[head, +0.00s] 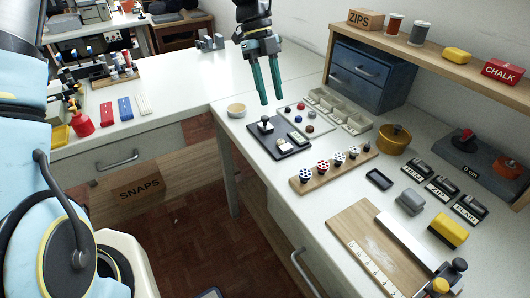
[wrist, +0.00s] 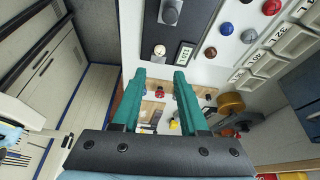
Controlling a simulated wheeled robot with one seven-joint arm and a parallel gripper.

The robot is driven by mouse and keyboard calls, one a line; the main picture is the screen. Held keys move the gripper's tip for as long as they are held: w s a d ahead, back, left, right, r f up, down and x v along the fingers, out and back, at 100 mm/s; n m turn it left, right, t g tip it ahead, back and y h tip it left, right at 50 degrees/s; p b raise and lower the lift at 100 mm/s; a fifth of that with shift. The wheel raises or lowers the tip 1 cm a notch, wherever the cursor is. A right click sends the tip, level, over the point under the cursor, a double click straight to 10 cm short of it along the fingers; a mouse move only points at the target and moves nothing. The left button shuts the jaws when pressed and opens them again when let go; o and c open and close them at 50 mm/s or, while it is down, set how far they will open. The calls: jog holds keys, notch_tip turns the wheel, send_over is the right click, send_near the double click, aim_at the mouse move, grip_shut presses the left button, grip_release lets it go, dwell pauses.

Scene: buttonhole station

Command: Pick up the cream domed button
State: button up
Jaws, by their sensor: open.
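A small cream round-topped piece, which looks like the cream domed button (wrist: 159,50), sits on the black base in the wrist view, beside a framed label. In the head view it is too small to make out clearly. My gripper (head: 270,94) has green fingers, is open and empty, and hangs above the table behind the base.
A pale tray with coloured buttons (head: 298,118) lies right of the base, then open compartment boxes (head: 340,108). A blue drawer cabinet (head: 365,75) and shelf stand behind right. A round beige disc (head: 236,110) lies left.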

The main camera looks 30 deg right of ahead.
aim_at(280, 139)
jog(key=p+x, duration=0.2)
jog(key=x, duration=0.9)
jog(key=shift+r, duration=0.1)
grip_shut()
